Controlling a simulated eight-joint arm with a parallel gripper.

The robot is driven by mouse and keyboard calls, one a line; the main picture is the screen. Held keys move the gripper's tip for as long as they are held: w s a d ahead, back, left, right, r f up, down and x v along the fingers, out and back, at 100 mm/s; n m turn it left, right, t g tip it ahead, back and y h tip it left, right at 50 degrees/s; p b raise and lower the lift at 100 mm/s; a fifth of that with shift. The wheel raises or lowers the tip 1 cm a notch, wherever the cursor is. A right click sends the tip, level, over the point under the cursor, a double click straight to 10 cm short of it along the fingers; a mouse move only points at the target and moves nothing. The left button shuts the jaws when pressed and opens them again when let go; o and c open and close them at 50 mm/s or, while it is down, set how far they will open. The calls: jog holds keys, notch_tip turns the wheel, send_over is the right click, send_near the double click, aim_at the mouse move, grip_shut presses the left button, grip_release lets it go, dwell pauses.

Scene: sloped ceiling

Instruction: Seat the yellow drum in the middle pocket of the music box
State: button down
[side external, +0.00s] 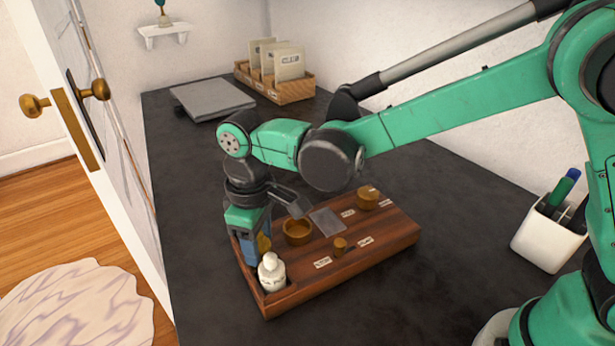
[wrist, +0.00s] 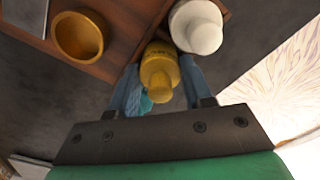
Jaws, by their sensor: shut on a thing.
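A yellow, bottle-shaped piece (wrist: 160,68), apparently the yellow drum, is held between the blue fingers of my gripper (wrist: 158,82). In the side view the yellow piece (side external: 264,243) is mostly hidden by my gripper (side external: 257,246), which points down at the left end of the dark-red wooden box (side external: 385,243). A white bottle (side external: 271,272) stands upright in a recess at that end, just in front of the yellow piece; in the wrist view the white bottle (wrist: 197,27) is right beside it. I cannot tell whether the yellow piece's base touches the recess floor.
A white pen cup (side external: 547,240) stands at right; a grey slab (side external: 212,99) and card crate (side external: 275,88) lie behind.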

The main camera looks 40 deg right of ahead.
jog(key=shift+f, duration=0.1)
jog(key=shift+c, duration=1.8)
grip_release()
notch_tip(320, 180, up, 11)
jog(key=shift+r, duration=0.15)
jog(key=s+d+f+m+t, duration=0.2)
jog(key=s+d+m+t, duration=0.1)
jog(key=d, duration=0.6)
jog(key=s+d+f+m+t, duration=0.1)
jog(key=s+d+m+t, duration=0.3)
jog(key=d, duration=0.6)
jog(key=shift+f+m, duration=0.35)
jog(key=shift+m, duration=0.05)
